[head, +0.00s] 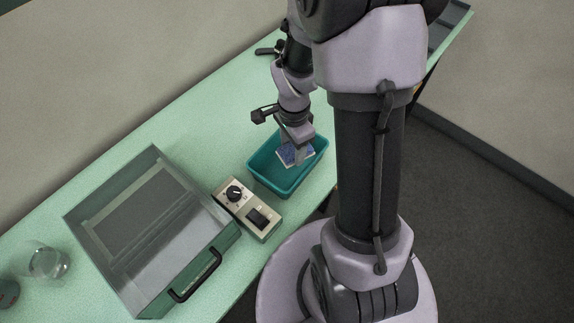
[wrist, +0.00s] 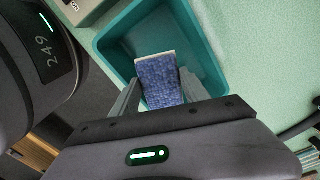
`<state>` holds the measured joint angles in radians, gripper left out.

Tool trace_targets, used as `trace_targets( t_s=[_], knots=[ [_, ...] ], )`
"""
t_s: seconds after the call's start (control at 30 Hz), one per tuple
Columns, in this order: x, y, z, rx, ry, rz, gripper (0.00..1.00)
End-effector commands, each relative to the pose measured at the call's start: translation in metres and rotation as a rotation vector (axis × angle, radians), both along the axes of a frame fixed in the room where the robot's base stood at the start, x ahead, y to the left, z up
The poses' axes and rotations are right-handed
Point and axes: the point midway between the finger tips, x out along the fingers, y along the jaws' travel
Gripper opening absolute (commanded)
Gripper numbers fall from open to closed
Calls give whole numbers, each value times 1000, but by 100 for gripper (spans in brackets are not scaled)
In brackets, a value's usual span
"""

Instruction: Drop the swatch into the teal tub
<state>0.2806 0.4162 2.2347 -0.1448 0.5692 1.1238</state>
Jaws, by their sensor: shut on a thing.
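The swatch (wrist: 160,82) is a blue speckled piece with a pale edge. My gripper (wrist: 160,88) is shut on it, with a finger at each side. In the head view the swatch (head: 291,155) shows under my gripper (head: 296,152), over the teal tub (head: 264,178). The wrist view shows the teal tub (wrist: 205,62) around the swatch on the far side and both sides. I cannot tell how high the swatch is above the tub floor. The part of the swatch nearest my gripper's body is hidden.
A control box (head: 246,208) with a knob and a dark switch stands just left of the tub. A large open drawer-like case (head: 128,231) with a black handle lies further left. A clear glass (head: 48,263) stands at the far left. The green bench top (head: 190,128) behind is clear.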

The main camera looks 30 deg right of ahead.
Motion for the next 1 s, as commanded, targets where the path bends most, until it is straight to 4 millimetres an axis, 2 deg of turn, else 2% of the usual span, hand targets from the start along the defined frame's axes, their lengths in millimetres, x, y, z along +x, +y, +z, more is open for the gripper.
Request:
trace_targets(
  t_s=[0.07,0.27,0.3,0.4,0.77,0.87,1.0],
  knots=[
    [0,0,-9,0,-1,0,15],
    [0,0,-8,0,-1,1,15],
    [0,0,-7,-1,-1,1,57],
    [0,0,-7,-1,-1,1,77],
    [0,0,-4,-1,-1,1,79],
    [1,0,11,-2,-3,2,79],
    [1,0,50,-2,-5,1,79]
  ],
)
